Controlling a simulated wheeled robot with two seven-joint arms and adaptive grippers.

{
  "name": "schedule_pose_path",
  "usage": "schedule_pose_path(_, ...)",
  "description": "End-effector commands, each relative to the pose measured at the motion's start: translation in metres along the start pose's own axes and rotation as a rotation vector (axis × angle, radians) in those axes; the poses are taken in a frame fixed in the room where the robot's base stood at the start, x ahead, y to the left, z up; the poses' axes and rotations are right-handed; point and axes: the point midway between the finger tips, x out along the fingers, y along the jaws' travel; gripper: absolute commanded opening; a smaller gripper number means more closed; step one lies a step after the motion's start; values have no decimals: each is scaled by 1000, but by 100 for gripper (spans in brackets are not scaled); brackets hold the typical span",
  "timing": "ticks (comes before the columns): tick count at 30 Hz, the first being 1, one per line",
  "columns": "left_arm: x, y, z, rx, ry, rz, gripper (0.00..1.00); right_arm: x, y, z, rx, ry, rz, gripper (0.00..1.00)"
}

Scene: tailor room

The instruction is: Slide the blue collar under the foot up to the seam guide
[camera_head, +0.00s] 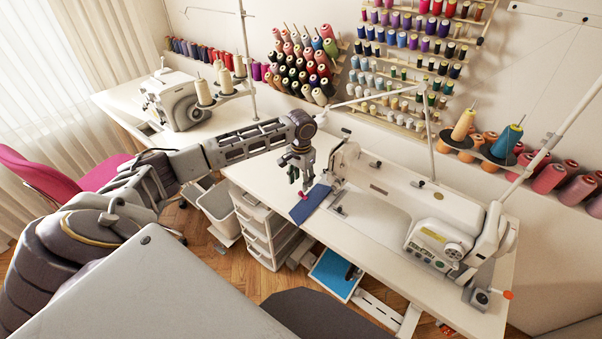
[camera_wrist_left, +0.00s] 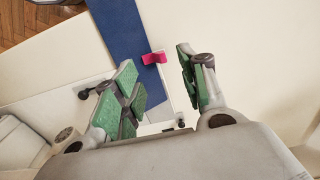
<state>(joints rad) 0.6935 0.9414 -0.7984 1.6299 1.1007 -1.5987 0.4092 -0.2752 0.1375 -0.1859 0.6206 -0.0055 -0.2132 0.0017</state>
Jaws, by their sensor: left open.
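A small pink piece (camera_wrist_left: 154,58) sits at the strip's edge. My left gripper (camera_head: 303,184) is above the collar in the head view. In the wrist view its green-padded fingers (camera_wrist_left: 158,84) are apart with the pink piece beyond the gap; nothing is held. The foot and seam guide are too small to make out surely. My right gripper is out of view.
A second machine (camera_head: 178,104) with thread cones stands on the left table. A drawer unit (camera_head: 262,226) and a bin (camera_head: 218,206) are below. Thread racks fill the wall. The white tabletop (camera_head: 262,180) left of the collar is clear.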

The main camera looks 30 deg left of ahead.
Motion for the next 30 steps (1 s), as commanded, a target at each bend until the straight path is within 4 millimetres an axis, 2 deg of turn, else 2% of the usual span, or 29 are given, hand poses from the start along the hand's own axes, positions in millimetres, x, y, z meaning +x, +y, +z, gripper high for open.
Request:
schedule_pose_path(6, 28, 1, 0, 0, -2, 2, 42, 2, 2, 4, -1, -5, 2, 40)
schedule_pose_path(13, 48, 0, 0, 0, -1, 0, 42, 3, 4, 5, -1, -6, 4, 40)
schedule_pose_path(27, 55, 0, 0, 0, 0, 0, 42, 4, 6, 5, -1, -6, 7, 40)
schedule_pose_path(30, 55, 0, 0, 0, 0, 0, 31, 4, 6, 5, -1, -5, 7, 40)
